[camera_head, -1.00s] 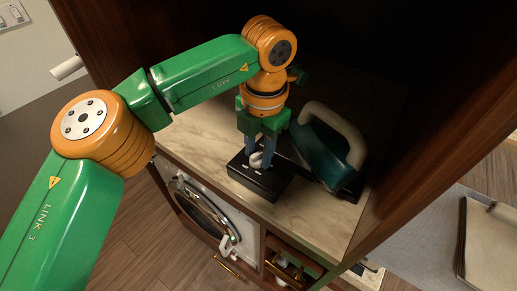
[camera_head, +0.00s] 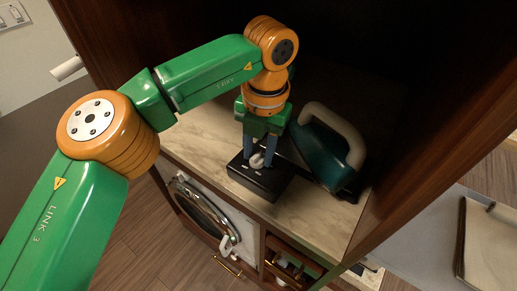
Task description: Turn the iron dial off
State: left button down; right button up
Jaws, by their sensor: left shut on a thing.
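The iron dial (camera_head: 257,160) is a small pale knob on top of a black base block (camera_head: 262,183). My left gripper (camera_head: 259,162) reaches down from above and is shut on the dial, one finger on each side. The teal iron (camera_head: 325,157) with a pale handle (camera_head: 338,130) rests beside the block on the right, close to the gripper. The dial's marks are too small to read, and the fingers partly hide it. My right gripper does not show.
The iron stands on a marble counter (camera_head: 315,212) inside a dark wooden niche, whose right side panel (camera_head: 435,135) is close to the iron. A front-loading washer (camera_head: 205,215) and an open shelf sit below. The counter front right of the block is bare.

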aim_at(261, 159)
pick_arm(q)
jog(key=c, duration=0.8)
grip_release()
jog(key=r, duration=0.2)
jog(key=r+p, duration=0.1)
jog(key=r, duration=0.4)
jog(key=shift+s+d+r+p, duration=0.1)
jog(key=shift+s+d+p, duration=0.05)
jog(key=shift+d+p, duration=0.15)
jog(key=shift+a, duration=0.1)
